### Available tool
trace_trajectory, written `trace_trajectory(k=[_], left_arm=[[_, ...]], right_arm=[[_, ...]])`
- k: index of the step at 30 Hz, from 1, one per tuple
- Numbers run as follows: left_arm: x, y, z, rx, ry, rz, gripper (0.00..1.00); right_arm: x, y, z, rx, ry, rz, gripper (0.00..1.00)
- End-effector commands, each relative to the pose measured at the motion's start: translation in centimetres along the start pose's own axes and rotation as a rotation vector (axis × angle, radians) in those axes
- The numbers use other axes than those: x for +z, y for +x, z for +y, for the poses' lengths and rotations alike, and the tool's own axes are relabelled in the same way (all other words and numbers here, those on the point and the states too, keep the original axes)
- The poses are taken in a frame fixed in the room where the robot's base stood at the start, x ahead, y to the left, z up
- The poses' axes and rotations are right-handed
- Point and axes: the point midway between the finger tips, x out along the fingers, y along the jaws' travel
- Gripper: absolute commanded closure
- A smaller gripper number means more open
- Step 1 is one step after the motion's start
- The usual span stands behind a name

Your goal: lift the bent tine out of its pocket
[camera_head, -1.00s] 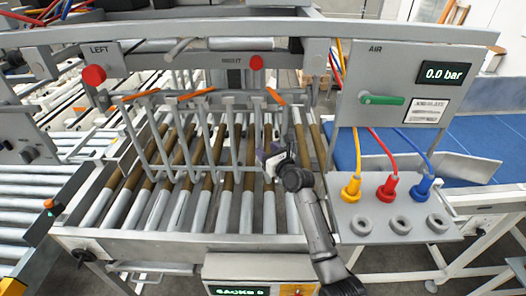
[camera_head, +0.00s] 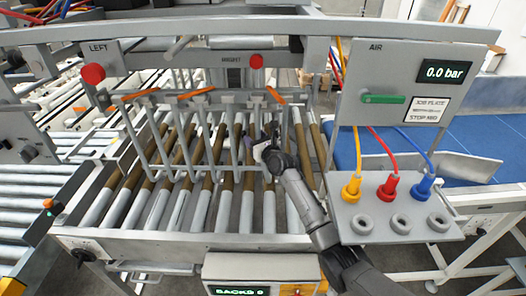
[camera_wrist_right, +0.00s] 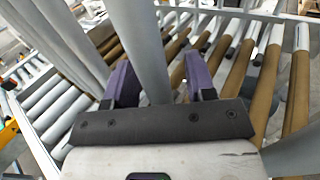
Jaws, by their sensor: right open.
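Several grey tines (camera_head: 158,150) hang from the fork's cross bar (camera_head: 190,97) over the rollers, their lower ends curving. In the head view my right gripper (camera_head: 266,146) is among the right-hand tines, its fingers small and partly hidden by my wrist. In the right wrist view my right gripper (camera_wrist_right: 161,82) has its purple fingers apart, one on each side of a grey tine (camera_wrist_right: 146,45). The jaws are open, and a grip on this tine does not show. I cannot tell whether this is the bent tine. The pocket is not clear. My left gripper is not in view.
Brown-and-grey rollers (camera_head: 200,207) lie under the tines. Orange latches (camera_head: 196,94) sit along the bar. At right are the air panel (camera_head: 370,75), reading 0.0 bar, and red, yellow and blue hose plugs (camera_head: 387,187). A grey frame beam (camera_head: 240,31) crosses above.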

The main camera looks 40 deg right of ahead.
Motion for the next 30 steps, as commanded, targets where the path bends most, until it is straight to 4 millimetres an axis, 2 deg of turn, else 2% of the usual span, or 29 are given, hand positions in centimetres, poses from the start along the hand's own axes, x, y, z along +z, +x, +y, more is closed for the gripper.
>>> trace_trajectory(k=[9,24,30], left_arm=[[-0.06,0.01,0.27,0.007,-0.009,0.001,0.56],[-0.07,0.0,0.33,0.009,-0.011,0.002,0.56],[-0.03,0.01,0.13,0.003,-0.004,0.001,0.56]], right_arm=[[0.06,0.19,-0.05,-0.001,0.0,-0.001,0.5],[0.03,0.17,-0.03,-0.001,0.0,0.0,0.98],[0.02,0.17,-0.03,-0.001,0.0,0.0,1.0]])
